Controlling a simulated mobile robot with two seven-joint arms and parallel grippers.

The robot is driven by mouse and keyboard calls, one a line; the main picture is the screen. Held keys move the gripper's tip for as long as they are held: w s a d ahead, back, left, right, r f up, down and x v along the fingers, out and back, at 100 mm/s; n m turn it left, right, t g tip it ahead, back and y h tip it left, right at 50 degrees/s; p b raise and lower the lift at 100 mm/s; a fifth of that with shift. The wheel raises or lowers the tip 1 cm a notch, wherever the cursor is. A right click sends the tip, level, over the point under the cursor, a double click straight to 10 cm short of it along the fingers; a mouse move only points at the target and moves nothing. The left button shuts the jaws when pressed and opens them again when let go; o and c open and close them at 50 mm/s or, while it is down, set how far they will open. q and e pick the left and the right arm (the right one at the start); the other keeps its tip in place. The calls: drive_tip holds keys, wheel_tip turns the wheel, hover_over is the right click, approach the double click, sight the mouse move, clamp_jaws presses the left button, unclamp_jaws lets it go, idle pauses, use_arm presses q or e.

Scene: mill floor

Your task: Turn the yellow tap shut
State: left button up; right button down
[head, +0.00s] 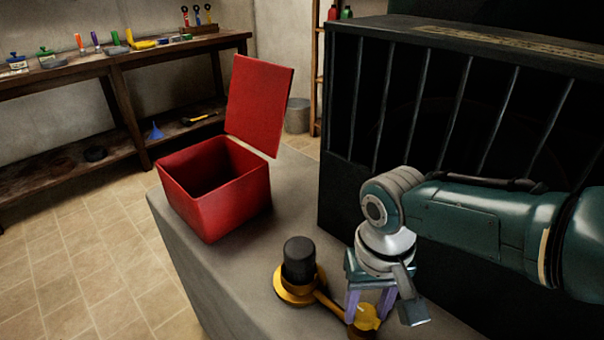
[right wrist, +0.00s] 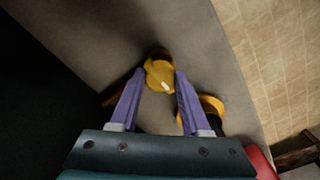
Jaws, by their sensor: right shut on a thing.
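The yellow tap (head: 291,293) stands on the grey bench top, a round yellow base with a black cylinder upright in it. Its yellow lever (head: 330,303) reaches from the base toward the lower right and ends in a rounded knob. My right gripper (head: 369,307) points down, its purple fingers on either side of that knob, shut on it. In the right wrist view the lever's knob (right wrist: 158,72) sits between the fingertips, with the tap's round base (right wrist: 213,105) partly hidden behind the right finger. My left gripper is not in view.
An open red box (head: 220,207) with its lid up stands behind the tap on the bench (head: 225,268). A dark barred cage (head: 345,190) rises close behind my right arm. A wooden shelf table (head: 125,62) with tools stands at the far left.

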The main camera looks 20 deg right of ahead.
sight(366, 312)
drive_tip(key=shift+m, duration=0.4)
drive_tip(key=shift+c, duration=1.9)
unclamp_jaws()
wheel_tip(366, 312, up, 10)
drive_tip(key=p, duration=0.6)
